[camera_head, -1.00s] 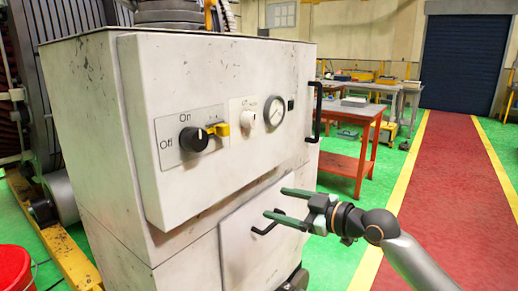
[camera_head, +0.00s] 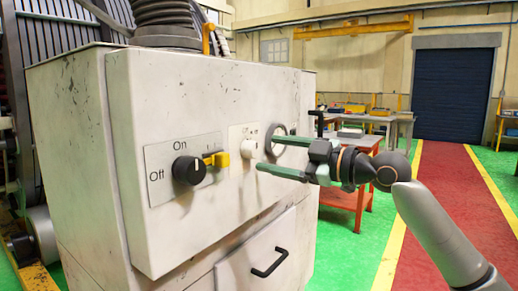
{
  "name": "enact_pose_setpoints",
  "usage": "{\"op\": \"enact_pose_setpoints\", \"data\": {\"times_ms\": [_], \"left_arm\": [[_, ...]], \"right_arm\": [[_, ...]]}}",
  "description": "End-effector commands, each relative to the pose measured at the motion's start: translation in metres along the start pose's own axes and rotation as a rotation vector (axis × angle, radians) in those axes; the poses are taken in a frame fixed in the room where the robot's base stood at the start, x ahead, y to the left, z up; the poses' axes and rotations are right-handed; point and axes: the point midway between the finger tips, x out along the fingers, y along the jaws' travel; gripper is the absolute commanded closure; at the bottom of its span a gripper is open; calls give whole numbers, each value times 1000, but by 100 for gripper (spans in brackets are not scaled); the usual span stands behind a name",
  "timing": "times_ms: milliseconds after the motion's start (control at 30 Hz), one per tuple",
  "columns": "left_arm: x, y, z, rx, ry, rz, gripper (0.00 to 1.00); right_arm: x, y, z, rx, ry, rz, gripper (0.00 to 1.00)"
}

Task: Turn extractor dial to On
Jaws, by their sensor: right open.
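The extractor (camera_head: 225,105) is a worn white cabinet filling the left half of the head view. Its black dial (camera_head: 188,170) sits on a grey plate (camera_head: 160,185) marked "Off" at the left and "On" at the top. The dial's white mark is small, and I cannot tell clearly where it points. A yellow piece (camera_head: 217,159) sits just right of the dial. My right gripper (camera_head: 267,152) is open and empty in front of the panel's right part, its green fingers pointing left, apart from the dial. My left gripper is not in view.
A black handle (camera_head: 270,262) sticks out from the lower door. An orange workbench (camera_head: 345,196) stands behind at right. Red walkway (camera_head: 440,190) is clear.

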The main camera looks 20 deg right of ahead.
Motion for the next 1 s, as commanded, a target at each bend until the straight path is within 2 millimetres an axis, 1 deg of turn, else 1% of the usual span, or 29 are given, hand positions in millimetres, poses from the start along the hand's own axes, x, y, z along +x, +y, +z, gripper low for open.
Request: {"op": "enact_pose_setpoints", "data": {"times_ms": [33, 100, 200, 300, 433, 667, 1000], "left_arm": [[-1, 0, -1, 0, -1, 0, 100], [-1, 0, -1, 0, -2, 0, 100], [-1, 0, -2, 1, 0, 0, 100], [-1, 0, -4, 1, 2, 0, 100], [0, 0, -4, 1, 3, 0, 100], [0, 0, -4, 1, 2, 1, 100], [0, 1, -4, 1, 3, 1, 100]], "right_arm": [[10, 1, -2, 2, 3, 0, 21], [21, 0, -2, 1, 3, 0, 21], [34, 1, -1, 0, 1, 2, 21], [41, 0, 0, 0, 0, 0, 21], [45, 0, 0, 0, 0, 1, 21], [45, 0, 0, 0, 0, 1, 22], [45, 0, 1, 0, 0, 1, 61]]}}
